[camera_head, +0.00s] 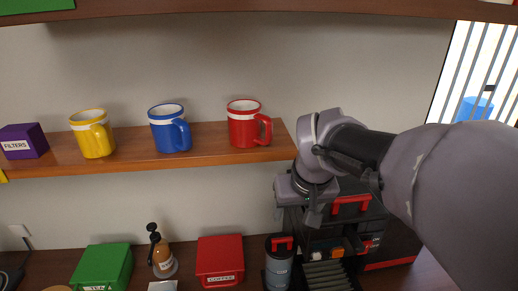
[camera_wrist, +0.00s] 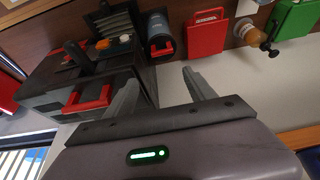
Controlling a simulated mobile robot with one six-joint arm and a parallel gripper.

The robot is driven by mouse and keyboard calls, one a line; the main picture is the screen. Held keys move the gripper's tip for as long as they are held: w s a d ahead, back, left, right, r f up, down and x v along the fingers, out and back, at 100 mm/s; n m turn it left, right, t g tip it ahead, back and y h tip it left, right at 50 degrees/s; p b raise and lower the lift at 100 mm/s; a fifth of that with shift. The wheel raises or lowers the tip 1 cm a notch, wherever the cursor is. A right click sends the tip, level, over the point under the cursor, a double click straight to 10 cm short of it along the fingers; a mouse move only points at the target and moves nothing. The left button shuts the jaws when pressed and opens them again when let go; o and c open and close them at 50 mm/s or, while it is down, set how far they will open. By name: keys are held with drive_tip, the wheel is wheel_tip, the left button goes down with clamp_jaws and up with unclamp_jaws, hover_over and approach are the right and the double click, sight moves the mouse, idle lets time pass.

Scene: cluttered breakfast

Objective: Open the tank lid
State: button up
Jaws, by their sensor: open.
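The black coffee machine (camera_head: 398,243) stands at the lower right, partly hidden by my arm. A red handle (camera_head: 351,206) sits on its dark upper part and looks like the tank lid's handle; the lid looks shut. In the wrist view the machine (camera_wrist: 45,85) fills the left side, with a red handle (camera_wrist: 88,98) on the panel nearest my gripper. My gripper (camera_head: 313,212) is open and empty, beside the left part of the machine in the head view. In the wrist view my gripper (camera_wrist: 160,76) has its left finger overlapping the machine's edge; contact cannot be told.
A dark canister (camera_head: 279,264) with a red top stands left of the machine. A red coffee box (camera_head: 220,258), a bottle (camera_head: 162,255) and a green box (camera_head: 103,266) are farther left. A wooden shelf (camera_head: 200,160) above holds yellow, blue and red mugs.

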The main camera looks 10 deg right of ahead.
sight(282, 239)
drive_tip(key=b+x, duration=0.2)
drive_tip(key=x, duration=0.3)
drive_tip(key=b+x, duration=0.2)
drive_tip(key=x, duration=0.3)
drive_tip(key=b+x, duration=0.2)
drive_tip(key=x, duration=0.3)
drive_tip(key=shift+s+a+f, duration=0.1)
drive_tip(key=shift+a+f, duration=0.3)
drive_tip(key=shift+f, duration=0.1)
clamp_jaws()
